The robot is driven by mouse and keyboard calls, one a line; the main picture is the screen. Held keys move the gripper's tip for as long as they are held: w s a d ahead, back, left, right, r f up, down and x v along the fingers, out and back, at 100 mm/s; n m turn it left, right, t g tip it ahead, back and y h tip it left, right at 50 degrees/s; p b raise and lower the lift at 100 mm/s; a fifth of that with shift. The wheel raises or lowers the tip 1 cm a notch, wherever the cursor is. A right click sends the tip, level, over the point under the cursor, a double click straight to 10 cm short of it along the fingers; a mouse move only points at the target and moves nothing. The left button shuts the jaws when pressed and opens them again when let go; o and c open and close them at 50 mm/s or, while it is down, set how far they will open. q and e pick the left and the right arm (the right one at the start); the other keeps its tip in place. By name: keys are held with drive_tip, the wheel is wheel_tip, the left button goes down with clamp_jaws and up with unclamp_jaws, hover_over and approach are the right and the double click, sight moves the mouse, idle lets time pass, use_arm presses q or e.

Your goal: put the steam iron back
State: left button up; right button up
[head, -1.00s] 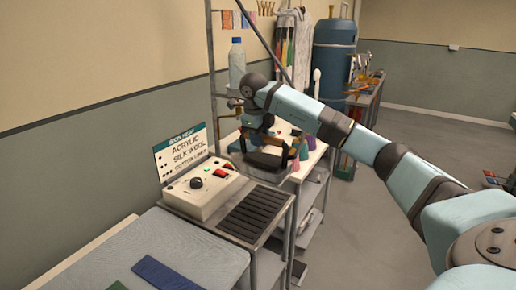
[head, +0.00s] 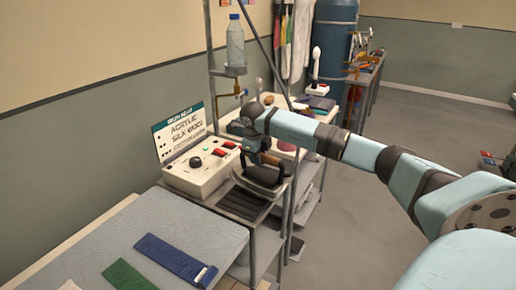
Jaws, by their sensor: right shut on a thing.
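The steam iron (head: 264,178), a dark body with a brown handle part, hangs from my right gripper (head: 262,156), which is shut on it. The iron is over the far end of the dark ribbed rest (head: 238,207); I cannot tell whether it touches. The rest lies beside a cream control box (head: 196,172) with a black knob and red switches. My gripper and wrist hide part of the iron's top. My left gripper is not in view.
A sign (head: 180,131) stands behind the control box. A grey ironing table (head: 130,235) with blue and green cloth strips is in front. A water bottle (head: 235,45) stands on a rail shelf above. Open floor (head: 400,180) lies to the right.

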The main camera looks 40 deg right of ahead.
sight(255, 176)
drive_tip(key=shift+w+f, duration=0.1)
drive_tip(key=shift+f, duration=0.65)
drive_tip(key=o, duration=0.5)
drive_tip(key=shift+f, duration=0.25)
drive_tip(key=o, duration=0.5)
drive_tip(key=shift+r, duration=0.15)
drive_tip(key=shift+c, duration=0.2)
drive_tip(key=shift+a, duration=0.1)
drive_tip(key=shift+r, duration=0.1)
drive_tip(key=v, duration=1.2)
drive_tip(key=shift+b, duration=0.3)
